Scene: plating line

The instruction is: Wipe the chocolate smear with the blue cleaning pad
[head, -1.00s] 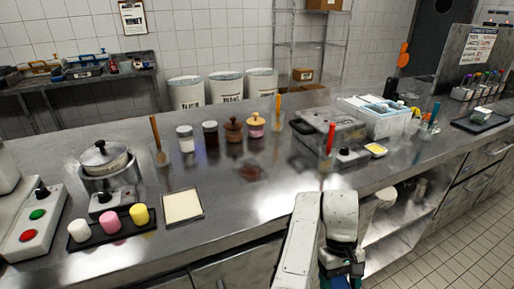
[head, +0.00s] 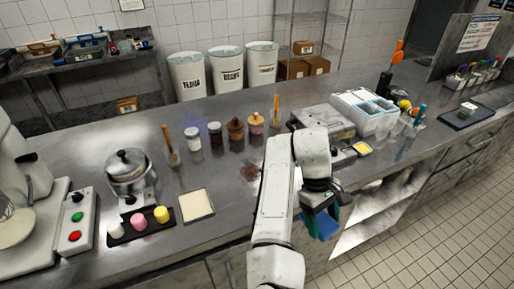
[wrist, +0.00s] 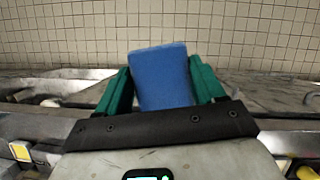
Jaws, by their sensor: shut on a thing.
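My gripper (head: 322,208) is at the front edge of the counter, right of the middle in the head view, with its green fingers pointing down. It is shut on the blue cleaning pad (head: 322,226), which hangs in front of the counter. In the wrist view the blue pad (wrist: 162,78) sits between the two green fingers. The chocolate smear (head: 250,172) is a brown patch on the steel counter, left of my arm and behind the white tray. My arm stands close beside it and may cover part of it.
A white square tray (head: 196,204), a black tray with coloured cylinders (head: 140,231) and a lidded pot (head: 128,172) stand to the left. Several jars (head: 235,130) stand behind the smear. A clear bin (head: 365,116) and a yellow dish (head: 362,149) are at right.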

